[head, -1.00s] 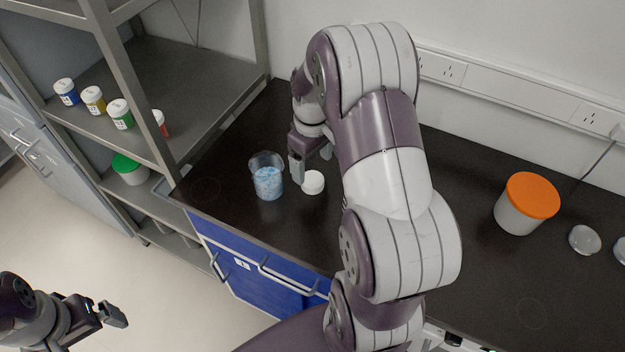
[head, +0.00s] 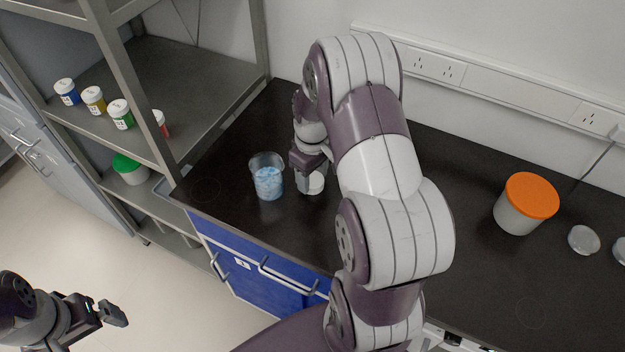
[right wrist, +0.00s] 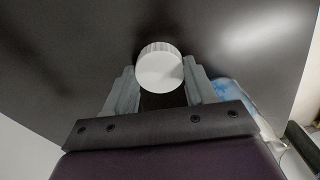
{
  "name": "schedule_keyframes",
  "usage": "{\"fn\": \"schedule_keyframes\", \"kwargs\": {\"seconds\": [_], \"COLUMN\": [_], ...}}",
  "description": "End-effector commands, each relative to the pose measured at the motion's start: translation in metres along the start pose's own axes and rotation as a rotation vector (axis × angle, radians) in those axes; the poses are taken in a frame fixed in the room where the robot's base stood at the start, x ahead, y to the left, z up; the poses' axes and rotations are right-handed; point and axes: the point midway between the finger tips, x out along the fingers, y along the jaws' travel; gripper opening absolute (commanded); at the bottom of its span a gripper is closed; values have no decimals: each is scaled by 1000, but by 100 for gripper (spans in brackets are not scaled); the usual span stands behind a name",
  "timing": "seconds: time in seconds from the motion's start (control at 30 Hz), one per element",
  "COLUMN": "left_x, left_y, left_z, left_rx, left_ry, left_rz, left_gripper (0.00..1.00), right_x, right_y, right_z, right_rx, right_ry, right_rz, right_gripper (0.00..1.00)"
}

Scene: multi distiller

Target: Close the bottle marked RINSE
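A small white ribbed cap (head: 315,184) is on the black bench, just right of a clear beaker with blue contents (head: 268,183). My right gripper (head: 306,178) is down at the cap and partly hides it. In the right wrist view the cap (right wrist: 160,68) sits between the tips of the two spread fingers (right wrist: 163,85); firm contact cannot be seen. My left gripper (head: 112,313) is over the floor at lower left, apart from everything; its finger gap is unclear. I cannot read RINSE on any bottle; my right arm hides part of the bench.
Several small white-capped bottles, such as a green-labelled one (head: 121,115), stand on the grey shelf (head: 180,90) at left. A green-lidded tub (head: 130,169) is below. An orange-lidded tub (head: 526,204) and a clear dish (head: 584,240) stand on the bench at right.

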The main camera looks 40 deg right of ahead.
Motion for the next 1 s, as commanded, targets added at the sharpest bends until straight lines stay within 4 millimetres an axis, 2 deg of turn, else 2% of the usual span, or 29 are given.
{"fn": "schedule_keyframes", "kwargs": {"seconds": [0.27,0.37,0.6,0.7,0.83,1.0], "left_x": [0,0,1,1,1,1], "left_y": [0,0,0,0,0,0], "left_z": [0,0,0,0,0,0], "left_rx": [0,0,0,0,0,0], "left_ry": [0,0,0,0,0,0], "left_rz": [0,0,0,0,0,0], "left_gripper": [100,100,100,100,100,100], "right_x": [-4,-18,-69,-85,-98,-101], "right_y": [0,1,1,0,0,0], "right_z": [0,-1,-1,-1,0,0], "right_rx": [0,0,0,0,0,0], "right_ry": [1,3,4,2,1,0], "right_rz": [1,2,3,1,1,0], "right_gripper": [27,27,27,27,27,27]}}
